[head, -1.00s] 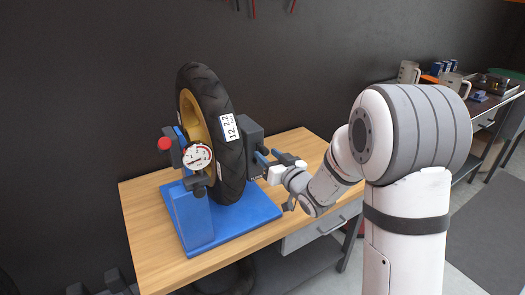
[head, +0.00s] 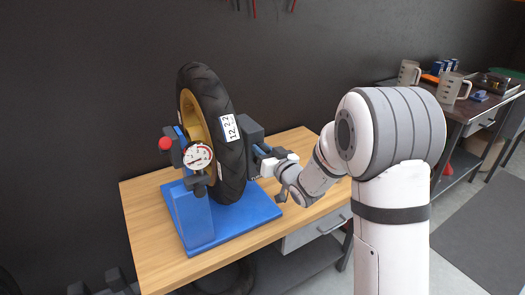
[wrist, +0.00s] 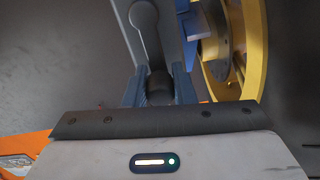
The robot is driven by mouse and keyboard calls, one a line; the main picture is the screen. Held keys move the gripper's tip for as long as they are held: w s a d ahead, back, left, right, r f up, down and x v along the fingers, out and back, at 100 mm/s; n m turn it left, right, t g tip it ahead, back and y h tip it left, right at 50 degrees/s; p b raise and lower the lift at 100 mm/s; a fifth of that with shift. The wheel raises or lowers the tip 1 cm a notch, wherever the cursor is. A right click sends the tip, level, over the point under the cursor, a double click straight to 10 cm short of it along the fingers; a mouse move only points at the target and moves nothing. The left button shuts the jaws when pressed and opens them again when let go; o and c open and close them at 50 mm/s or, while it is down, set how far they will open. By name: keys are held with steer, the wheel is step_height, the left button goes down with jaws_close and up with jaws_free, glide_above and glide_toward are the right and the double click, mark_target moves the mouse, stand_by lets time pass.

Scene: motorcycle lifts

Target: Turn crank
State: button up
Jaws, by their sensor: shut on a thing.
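A balancing stand with a blue base (head: 238,231) holds a black-tyred wheel (head: 205,90) with a yellow rim upright on the workbench. A round dial (head: 198,157) faces me on its left post. The crank is a dark grey arm (wrist: 145,25) in the wrist view, running down to a handle (wrist: 158,86). My gripper (wrist: 158,82) has its blue fingers on both sides of this handle and is shut on it. In the head view my gripper (head: 262,160) is at the stand's right side, and the crank is largely hidden there by the fingers.
The wooden workbench (head: 150,240) has free room in front of the stand and to its left. The wheel's yellow rim (wrist: 255,45) is close to the right of the fingers in the wrist view. A second bench (head: 470,115) with jugs stands at the back right.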

jaws_close()
steer(key=shift+s+a, duration=0.1)
steer(key=shift+a, duration=0.05)
